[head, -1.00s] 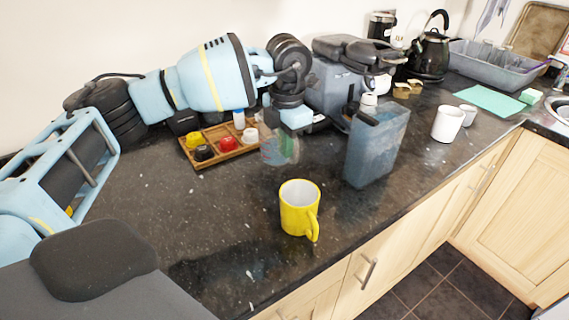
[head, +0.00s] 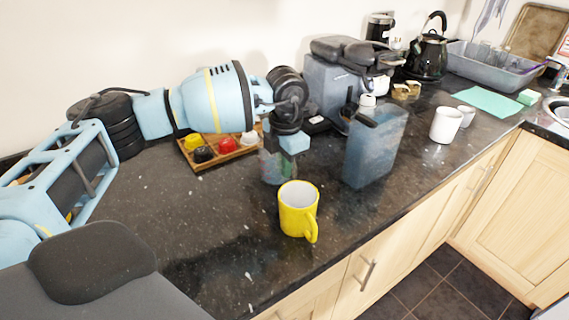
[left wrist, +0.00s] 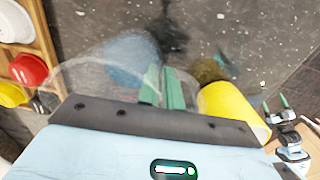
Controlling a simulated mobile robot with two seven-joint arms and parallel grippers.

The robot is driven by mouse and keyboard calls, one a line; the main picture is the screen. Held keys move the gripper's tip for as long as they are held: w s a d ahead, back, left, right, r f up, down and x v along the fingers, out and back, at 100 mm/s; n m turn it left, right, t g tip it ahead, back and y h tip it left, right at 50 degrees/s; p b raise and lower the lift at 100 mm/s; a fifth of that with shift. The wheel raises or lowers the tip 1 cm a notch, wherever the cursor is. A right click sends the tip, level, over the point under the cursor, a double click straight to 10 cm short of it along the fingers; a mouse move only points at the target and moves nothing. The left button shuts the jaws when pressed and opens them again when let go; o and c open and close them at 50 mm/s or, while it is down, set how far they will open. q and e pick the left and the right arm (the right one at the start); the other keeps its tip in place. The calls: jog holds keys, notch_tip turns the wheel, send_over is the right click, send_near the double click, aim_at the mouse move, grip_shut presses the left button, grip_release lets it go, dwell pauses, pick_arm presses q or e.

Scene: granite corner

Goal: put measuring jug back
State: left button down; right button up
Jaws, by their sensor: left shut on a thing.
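The measuring jug (head: 272,169) is clear and see-through, with faint coloured marks. It is on or just above the dark counter, behind the yellow mug (head: 298,210); I cannot tell whether it touches the counter. My left gripper (head: 288,156) is shut on the jug from above. In the left wrist view, the jug's clear rim (left wrist: 75,75) surrounds the green fingertips (left wrist: 162,88), and the yellow mug (left wrist: 232,108) is close by on the right. My right gripper (left wrist: 277,104) shows small at the right of that view, its green fingertips apart and empty.
A wooden tray (head: 205,164) with coloured cups or pods lies behind the jug. A blue-grey water tank (head: 372,150) stands to the right, near a coffee machine (head: 330,85). White mugs (head: 446,124) stand further right. The counter left of the yellow mug is clear.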

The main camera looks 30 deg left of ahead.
pick_arm(q)
jog(key=c, duration=1.6)
grip_release()
jog(key=shift+o, duration=0.2)
jog(key=r, duration=1.2)
jog(key=shift+s+d+r, duration=0.1)
jog(key=shift+d, duration=0.1)
